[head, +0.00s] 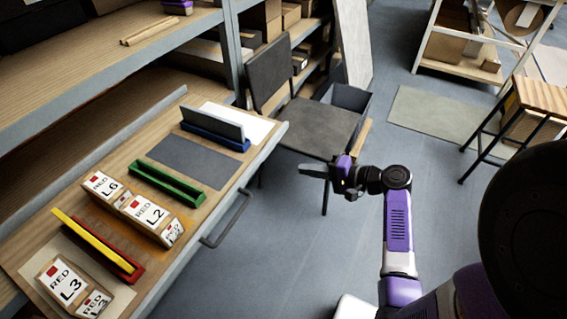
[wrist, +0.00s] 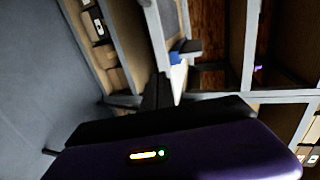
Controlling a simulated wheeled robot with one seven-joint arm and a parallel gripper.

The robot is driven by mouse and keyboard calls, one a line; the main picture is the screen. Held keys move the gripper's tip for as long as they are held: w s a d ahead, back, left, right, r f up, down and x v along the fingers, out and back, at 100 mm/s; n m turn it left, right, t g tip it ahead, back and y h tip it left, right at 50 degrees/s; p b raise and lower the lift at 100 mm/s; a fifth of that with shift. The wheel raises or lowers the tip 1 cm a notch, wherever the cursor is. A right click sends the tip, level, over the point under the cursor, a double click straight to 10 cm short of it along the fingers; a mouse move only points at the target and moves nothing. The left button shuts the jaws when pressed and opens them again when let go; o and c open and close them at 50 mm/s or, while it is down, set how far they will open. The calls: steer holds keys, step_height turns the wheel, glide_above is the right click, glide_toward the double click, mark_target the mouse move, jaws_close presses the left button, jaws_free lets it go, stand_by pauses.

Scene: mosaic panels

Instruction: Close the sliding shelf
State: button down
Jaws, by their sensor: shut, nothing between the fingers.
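The sliding shelf (head: 200,205) is pulled out from the wooden rack at the left of the head view, with a grey front edge and a metal bar handle (head: 228,217). On it lie boxes marked L6, L2 and L3, red, yellow, green and blue holders, and flat sheets. My gripper (head: 304,170) is shut and empty, in the air to the right of the shelf's front edge and apart from the handle. In the wrist view, my gripper (wrist: 158,92) points towards the racks; a white sheet and a blue piece show beyond it.
A dark chair (head: 315,125) stands just behind my gripper, close to the shelf's far corner. Racks with boxes (head: 265,20) line the back. A wooden stool (head: 540,95) stands at the right. The floor in front of the shelf is largely clear.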

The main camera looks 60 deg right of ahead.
mark_target(260, 160)
steer(key=x, duration=0.9)
steer(key=r+x, duration=0.1)
steer(key=x, duration=0.3)
steer(key=shift+w+f, duration=0.1)
steer(key=shift+w, duration=0.3)
steer(key=shift+w, duration=0.1)
